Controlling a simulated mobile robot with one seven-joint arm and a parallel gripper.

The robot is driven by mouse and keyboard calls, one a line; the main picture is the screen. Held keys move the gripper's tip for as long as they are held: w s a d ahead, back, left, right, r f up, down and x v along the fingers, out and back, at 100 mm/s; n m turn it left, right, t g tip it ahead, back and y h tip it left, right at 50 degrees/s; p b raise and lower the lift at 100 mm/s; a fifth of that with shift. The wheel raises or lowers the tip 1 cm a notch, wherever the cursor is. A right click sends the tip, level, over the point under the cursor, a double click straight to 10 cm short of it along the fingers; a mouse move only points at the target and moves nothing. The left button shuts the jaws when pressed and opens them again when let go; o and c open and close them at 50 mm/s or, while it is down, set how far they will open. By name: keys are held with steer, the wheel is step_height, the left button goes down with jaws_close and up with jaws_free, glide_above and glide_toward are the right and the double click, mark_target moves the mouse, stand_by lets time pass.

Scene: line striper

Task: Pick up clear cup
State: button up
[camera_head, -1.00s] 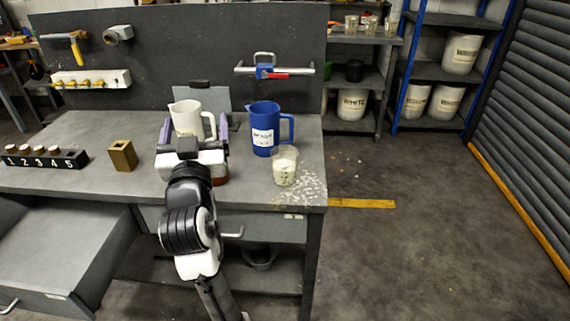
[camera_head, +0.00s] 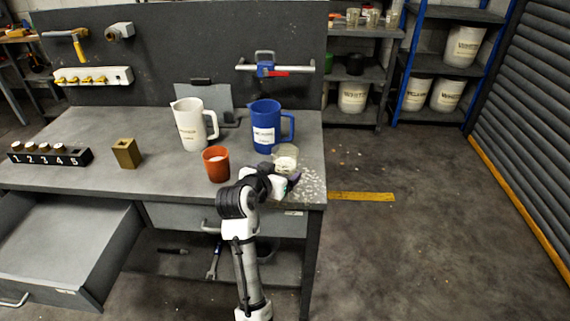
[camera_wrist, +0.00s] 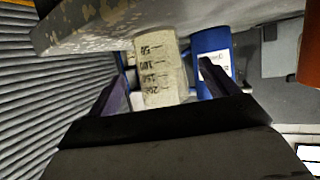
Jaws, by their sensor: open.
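The clear cup (camera_head: 286,154) stands near the right front corner of the bench, with pale contents. My gripper (camera_head: 284,179) is in front of it and hides its lower part in the head view. In the wrist view the cup (camera_wrist: 162,66) appears upside down, with dark graduation marks, between the two open fingers of my gripper (camera_wrist: 162,76). The fingers are apart and I see no clear contact with the cup.
A blue pitcher (camera_head: 265,128) stands just behind the cup. An orange-red cup (camera_head: 216,165) and a white pitcher (camera_head: 190,125) stand to the left. A brass block (camera_head: 126,153) and a numbered rack (camera_head: 48,156) are farther left. A drawer (camera_head: 70,245) is open.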

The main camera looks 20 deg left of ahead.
steer(key=shift+w+d+f+p, duration=0.1)
steer(key=shift+w+p, duration=0.25)
steer(key=shift+w, duration=0.3)
steer(key=p+x, duration=0.1)
steer(key=x, duration=0.3)
steer(key=shift+w+p, duration=0.1)
steer(key=shift+p, duration=0.2)
steer(key=shift+c, duration=0.3)
steer(key=c, duration=1.1)
steer(key=shift+c, duration=0.2)
